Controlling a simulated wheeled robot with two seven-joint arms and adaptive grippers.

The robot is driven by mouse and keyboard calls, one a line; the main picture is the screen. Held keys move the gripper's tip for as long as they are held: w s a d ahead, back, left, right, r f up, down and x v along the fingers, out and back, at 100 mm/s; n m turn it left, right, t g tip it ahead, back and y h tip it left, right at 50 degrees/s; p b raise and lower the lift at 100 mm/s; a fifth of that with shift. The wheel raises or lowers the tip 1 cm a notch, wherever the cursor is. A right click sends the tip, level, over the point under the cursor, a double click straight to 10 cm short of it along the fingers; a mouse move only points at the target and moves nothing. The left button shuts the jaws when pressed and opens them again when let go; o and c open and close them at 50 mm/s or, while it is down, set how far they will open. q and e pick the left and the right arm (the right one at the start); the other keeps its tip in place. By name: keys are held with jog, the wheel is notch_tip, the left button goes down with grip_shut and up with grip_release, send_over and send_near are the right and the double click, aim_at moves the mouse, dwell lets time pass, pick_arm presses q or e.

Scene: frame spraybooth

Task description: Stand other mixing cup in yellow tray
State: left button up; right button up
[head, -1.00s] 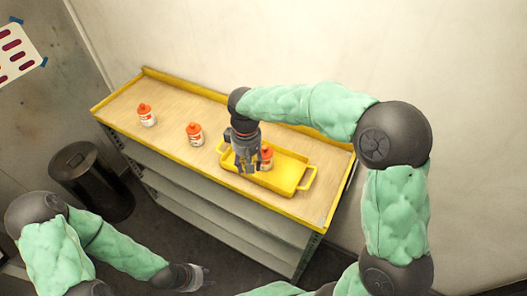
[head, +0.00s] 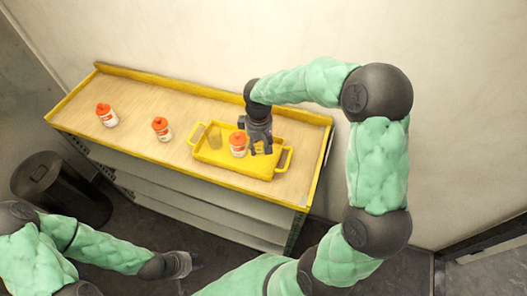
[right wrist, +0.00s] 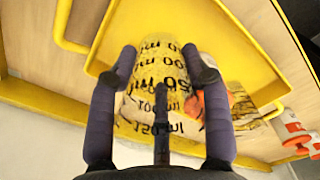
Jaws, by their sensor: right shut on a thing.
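My right gripper (head: 258,148) is over the right part of the yellow tray (head: 270,172), just right of an orange-capped bottle (head: 238,146) that stands in the tray. In the right wrist view its fingers (right wrist: 165,75) are shut around a clear mixing cup (right wrist: 155,60) with black ml marks. I cannot tell whether this cup touches the tray floor. Another clear cup (head: 213,138) stands at the tray's left end and shows partly in the right wrist view (right wrist: 245,108). My left gripper (head: 180,265) hangs low in front of the bench; its jaw state is unclear.
Two more orange-capped bottles, one at the far left (head: 107,115) and one nearer the tray (head: 162,129), stand on the wooden bench top (head: 135,100). A yellow lip (head: 200,87) edges the bench. A black bin (head: 62,190) stands on the floor at left.

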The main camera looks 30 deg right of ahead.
jog(key=shift+d+f, duration=0.6)
jog(key=shift+f, duration=0.15)
jog(key=shift+s+d+f, duration=0.1)
jog(key=shift+d+f, duration=0.1)
jog(key=shift+f, duration=1.55)
jog(key=shift+f+b, duration=0.15)
jog(key=shift+b, duration=0.15)
jog(key=o, duration=0.5)
jog(key=shift+o, duration=0.2)
notch_tip(320, 180, up, 12)
jog(key=p, duration=0.1)
jog(key=shift+r, duration=0.2)
